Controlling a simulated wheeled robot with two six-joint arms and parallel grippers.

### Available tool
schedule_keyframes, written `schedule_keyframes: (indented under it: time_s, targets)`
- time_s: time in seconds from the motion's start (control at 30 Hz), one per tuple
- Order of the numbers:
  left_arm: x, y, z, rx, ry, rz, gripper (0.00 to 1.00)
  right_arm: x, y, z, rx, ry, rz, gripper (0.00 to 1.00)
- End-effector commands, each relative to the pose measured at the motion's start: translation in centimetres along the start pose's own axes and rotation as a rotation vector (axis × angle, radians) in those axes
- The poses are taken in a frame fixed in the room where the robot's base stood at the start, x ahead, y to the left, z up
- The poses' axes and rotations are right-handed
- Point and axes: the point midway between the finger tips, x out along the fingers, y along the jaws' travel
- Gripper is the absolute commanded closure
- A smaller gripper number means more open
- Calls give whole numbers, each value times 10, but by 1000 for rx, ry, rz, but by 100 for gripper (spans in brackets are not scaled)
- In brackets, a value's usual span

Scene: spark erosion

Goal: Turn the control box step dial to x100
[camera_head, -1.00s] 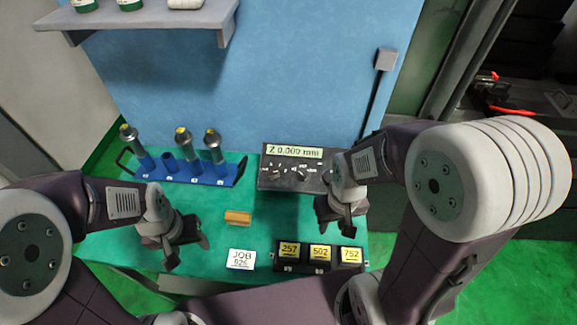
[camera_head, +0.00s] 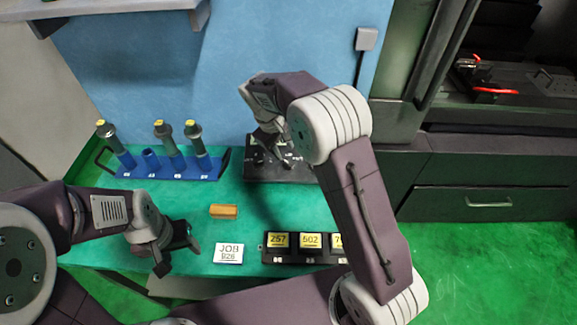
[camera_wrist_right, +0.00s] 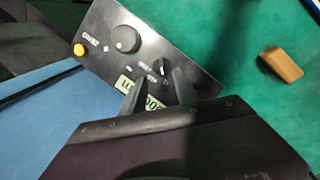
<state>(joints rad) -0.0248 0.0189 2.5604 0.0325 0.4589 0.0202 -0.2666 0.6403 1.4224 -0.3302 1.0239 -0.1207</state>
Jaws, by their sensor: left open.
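The black control box (camera_head: 296,172) stands at the back of the green bench. My right gripper (camera_head: 268,152) is above it and hides much of its face. My left gripper (camera_head: 180,254) is open and empty over the bench's front left.
A blue rack (camera_head: 205,168) with several cylindrical tools stands at the back left. A wooden block (camera_head: 223,211), a white JOB card (camera_head: 229,253) and a black tray (camera_head: 290,257) with numbered yellow-labelled pieces lie toward the front. The middle of the bench is mostly clear.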

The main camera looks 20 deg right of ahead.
Motion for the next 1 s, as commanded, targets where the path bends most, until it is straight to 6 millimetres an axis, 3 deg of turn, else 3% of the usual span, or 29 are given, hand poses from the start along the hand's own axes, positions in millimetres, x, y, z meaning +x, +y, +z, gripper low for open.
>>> schedule_keyframes:
  time_s: [0.17,0.6,0.93,1.0]
  targets:
    - [-1,0,0,0,0,0,42,4,-2,-1,-4,2,0,64]
    - [-7,0,-1,0,0,0,42,81,-1,-1,-3,3,-1,64]
    - [-7,0,-1,0,0,0,42,89,-2,-1,-2,6,-1,64]
    - [-7,0,-1,0,0,0,42,89,-2,-1,-2,6,-1,80]
